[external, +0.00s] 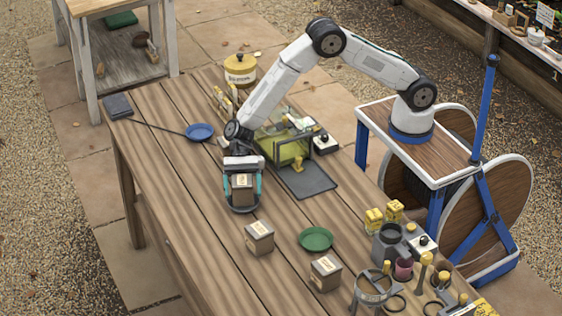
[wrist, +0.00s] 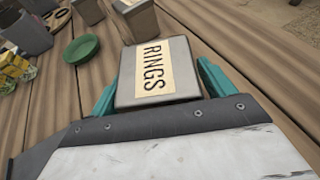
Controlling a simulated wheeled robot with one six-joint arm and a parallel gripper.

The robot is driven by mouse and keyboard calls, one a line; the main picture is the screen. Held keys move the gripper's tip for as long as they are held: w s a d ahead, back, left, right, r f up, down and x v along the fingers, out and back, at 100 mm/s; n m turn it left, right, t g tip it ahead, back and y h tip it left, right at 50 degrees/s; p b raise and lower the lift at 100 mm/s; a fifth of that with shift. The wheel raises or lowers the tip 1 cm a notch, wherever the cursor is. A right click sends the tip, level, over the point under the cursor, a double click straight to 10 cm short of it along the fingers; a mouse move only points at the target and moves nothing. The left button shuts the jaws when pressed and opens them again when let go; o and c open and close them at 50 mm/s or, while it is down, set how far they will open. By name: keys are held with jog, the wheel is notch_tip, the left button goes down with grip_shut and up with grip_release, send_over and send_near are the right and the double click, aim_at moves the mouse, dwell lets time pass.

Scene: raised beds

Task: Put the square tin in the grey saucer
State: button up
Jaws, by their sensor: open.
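My gripper is open around the tin. Two similar tins, one nearer the front (external: 259,238) and one further right (external: 325,273), stand apart from it. I see a blue saucer (external: 199,132) behind the gripper and a green saucer (external: 315,238) to the right.
A dark flat mat (external: 305,181) lies beside a clear box with yellow-green contents (external: 286,148). A yellow canister (external: 240,69) stands at the far end. Several pots, yellow boxes and tools crowd the right front, around a grey mug (external: 388,243). The table left of the gripper is mostly clear.

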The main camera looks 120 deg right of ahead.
jog(key=shift+r, duration=0.25)
jog(key=v, duration=1.2)
jog(key=s+a+r+n+g+h, duration=0.2)
jog(key=s+a+r+n, duration=0.35)
jog(key=s+r, duration=0.4)
jog(key=s+a+r+n+g+h, duration=0.3)
jog(key=s+r+n, duration=0.35)
jog(key=s, duration=0.55)
jog(key=s+d+n+h, duration=0.1)
jog(key=s+n+h, duration=0.2)
jog(key=s, duration=1)
jog(key=s+d+r+n+t+h, duration=0.1)
jog(key=s+n+h, duration=0.3)
jog(key=s, duration=0.9)
jog(key=d+n, duration=0.1)
jog(key=n, duration=0.2)
jog(key=shift+s+d+r+h, duration=0.2)
jog(key=shift+r+h, duration=0.05)
jog(key=shift+h, duration=0.05)
